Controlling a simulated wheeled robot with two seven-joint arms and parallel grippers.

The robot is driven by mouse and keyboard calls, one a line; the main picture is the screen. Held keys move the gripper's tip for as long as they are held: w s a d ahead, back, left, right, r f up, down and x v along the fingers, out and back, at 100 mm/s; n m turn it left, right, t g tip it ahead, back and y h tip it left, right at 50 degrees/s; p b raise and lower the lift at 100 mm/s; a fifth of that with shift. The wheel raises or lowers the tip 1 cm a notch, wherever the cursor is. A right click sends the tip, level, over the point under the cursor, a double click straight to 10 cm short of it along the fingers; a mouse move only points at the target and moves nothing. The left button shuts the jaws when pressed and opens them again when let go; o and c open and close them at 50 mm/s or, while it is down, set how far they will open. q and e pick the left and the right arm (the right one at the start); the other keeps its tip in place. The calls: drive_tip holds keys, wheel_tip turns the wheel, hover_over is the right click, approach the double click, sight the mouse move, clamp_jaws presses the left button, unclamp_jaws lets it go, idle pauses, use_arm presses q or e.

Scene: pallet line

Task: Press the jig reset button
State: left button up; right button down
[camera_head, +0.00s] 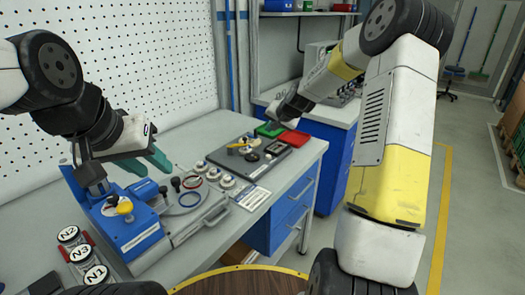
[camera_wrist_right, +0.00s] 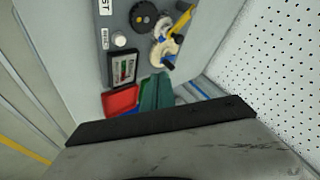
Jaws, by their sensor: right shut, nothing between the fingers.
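A grey panel (camera_head: 252,157) lies on the bench in the head view. The right wrist view shows a small round pale button (camera_wrist_right: 119,40) on it beside a white label too small to read surely. My right gripper (camera_wrist_right: 155,94) has its teal fingers together and empty, beyond the meter end of the panel and apart from the button.
The panel carries a meter (camera_wrist_right: 123,68), a black knob (camera_wrist_right: 145,14) and a yellow-handled valve (camera_wrist_right: 165,43). Round N-marked parts (camera_head: 82,253) sit at the lower left. A pegboard wall (camera_head: 130,60) bounds the bench.

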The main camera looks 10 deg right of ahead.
sight(270, 157)
drive_tip(key=shift+f, duration=4.4)
drive_tip(key=shift+f, duration=0.4)
drive_tip(key=shift+f, duration=0.55)
drive_tip(key=shift+r, duration=0.95)
drive_tip(key=shift+r, duration=2.5)
